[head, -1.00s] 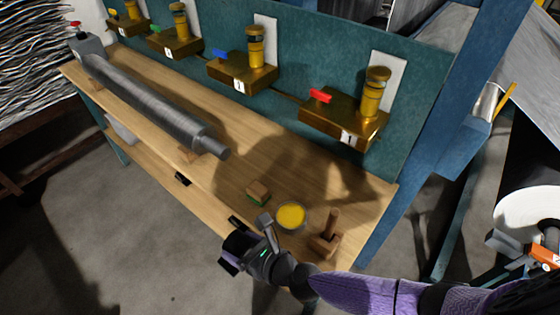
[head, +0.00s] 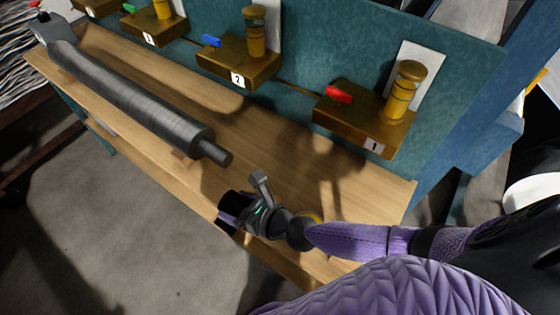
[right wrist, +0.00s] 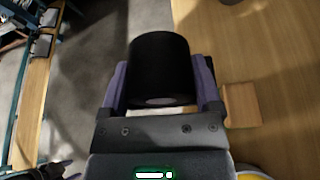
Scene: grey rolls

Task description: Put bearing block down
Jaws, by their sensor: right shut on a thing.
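My right gripper (head: 242,208) is shut on a black, round-sided block, which I take to be the bearing block (head: 230,203). In the right wrist view the block (right wrist: 160,62) sits between the two purple fingers (right wrist: 162,85). It is held over the front edge of the wooden bench (head: 285,160), with floor behind it in the wrist view; I cannot tell its height. The grey roll (head: 135,100) lies along the bench, its bare shaft end (head: 217,153) just beyond the gripper. A grey block (head: 52,28) stands at the roll's far end. My left gripper is not in view.
Brass units with coloured levers (head: 370,118) stand along the teal back panel (head: 310,60). In the wrist view a small wooden block (right wrist: 242,105) lies on the bench right of the gripper, near a yellow tin (right wrist: 246,172). The bench between roll and panel looks clear.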

